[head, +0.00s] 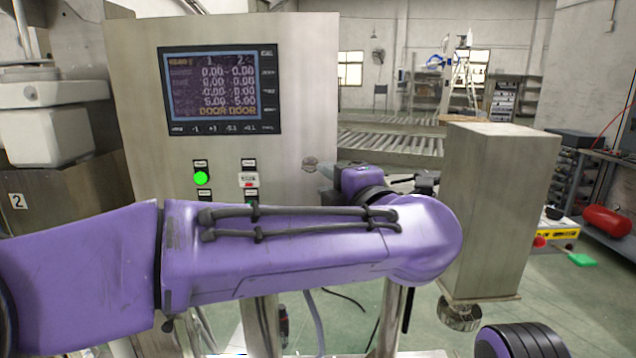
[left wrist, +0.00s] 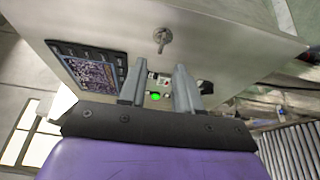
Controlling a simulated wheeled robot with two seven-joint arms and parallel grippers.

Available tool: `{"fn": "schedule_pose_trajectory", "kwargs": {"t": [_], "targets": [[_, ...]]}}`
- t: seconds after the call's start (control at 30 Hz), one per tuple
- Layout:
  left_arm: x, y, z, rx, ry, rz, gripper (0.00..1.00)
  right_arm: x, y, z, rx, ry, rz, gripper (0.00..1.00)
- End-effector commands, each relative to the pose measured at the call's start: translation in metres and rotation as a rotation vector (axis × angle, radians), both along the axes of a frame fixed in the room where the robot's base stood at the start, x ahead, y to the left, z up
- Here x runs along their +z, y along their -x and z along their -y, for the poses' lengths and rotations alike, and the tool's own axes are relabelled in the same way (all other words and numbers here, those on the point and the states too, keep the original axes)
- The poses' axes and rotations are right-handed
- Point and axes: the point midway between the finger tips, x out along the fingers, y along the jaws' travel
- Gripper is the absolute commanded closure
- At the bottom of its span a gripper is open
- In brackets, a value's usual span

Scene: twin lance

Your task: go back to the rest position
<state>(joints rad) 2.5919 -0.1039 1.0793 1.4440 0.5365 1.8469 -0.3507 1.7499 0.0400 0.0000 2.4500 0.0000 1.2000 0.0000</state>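My left arm crosses the head view from the left. Its gripper (head: 326,180) is beside the right edge of the steel control cabinet (head: 295,80), partly hidden by my own arm. In the left wrist view, the two grey fingers of the left gripper (left wrist: 161,67) stand apart with nothing between them. They point toward the cabinet face, with the lit green button (left wrist: 155,96) seen in the gap beyond. I cannot tell whether they touch the cabinet. My right gripper is not in view.
The cabinet has a screen (head: 222,90), a lit green button (head: 201,178) and a metal knob (left wrist: 162,37). A steel box column (head: 495,200) stands right of my left elbow. Roller conveyors (head: 390,145) lie behind. Green floor shows at right.

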Motion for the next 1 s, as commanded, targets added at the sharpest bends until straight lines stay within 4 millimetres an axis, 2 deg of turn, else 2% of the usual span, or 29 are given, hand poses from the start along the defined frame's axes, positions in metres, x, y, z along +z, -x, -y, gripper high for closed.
{"fn": "schedule_pose_trajectory", "kwargs": {"t": [0.1, 0.2, 0.53, 0.6, 0.63, 0.67, 0.77, 0.8, 0.87, 0.9, 0.97, 1.0], "targets": [[-0.002, 0.019, 0.008, 0.0, 0.001, 0.002, 0.67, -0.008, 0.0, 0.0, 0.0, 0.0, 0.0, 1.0], [0.0, 0.027, 0.01, 0.001, 0.001, 0.001, 0.67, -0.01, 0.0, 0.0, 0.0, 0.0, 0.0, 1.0], [0.001, 0.028, 0.012, -0.002, 0.009, 0.005, 0.67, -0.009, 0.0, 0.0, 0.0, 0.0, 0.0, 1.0], [0.004, 0.026, 0.023, -0.063, -0.008, 0.043, 0.67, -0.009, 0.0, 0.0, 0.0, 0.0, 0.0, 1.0], [-0.004, 0.024, 0.029, -0.11, -0.06, 0.066, 0.67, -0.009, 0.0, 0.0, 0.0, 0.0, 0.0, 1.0], [-0.018, 0.017, 0.028, -0.149, -0.137, 0.083, 0.67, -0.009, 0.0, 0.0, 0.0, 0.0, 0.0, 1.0], [-0.088, -0.011, 0.01, -0.229, -0.333, 0.032, 0.67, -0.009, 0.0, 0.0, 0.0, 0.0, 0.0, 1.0], [-0.12, -0.019, -0.001, -0.256, -0.394, -0.007, 0.67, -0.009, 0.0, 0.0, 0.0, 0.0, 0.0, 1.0], [-0.168, -0.026, -0.018, -0.298, -0.475, -0.075, 0.67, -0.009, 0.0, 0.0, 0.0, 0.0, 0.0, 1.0], [-0.199, -0.028, -0.03, -0.324, -0.522, -0.125, 0.67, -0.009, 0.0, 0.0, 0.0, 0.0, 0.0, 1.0], [-0.246, -0.026, -0.049, -0.362, -0.584, -0.207, 0.67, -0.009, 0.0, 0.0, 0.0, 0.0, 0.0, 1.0], [-0.277, -0.023, -0.063, -0.388, -0.62, -0.263, 0.67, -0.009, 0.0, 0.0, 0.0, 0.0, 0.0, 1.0]]}}
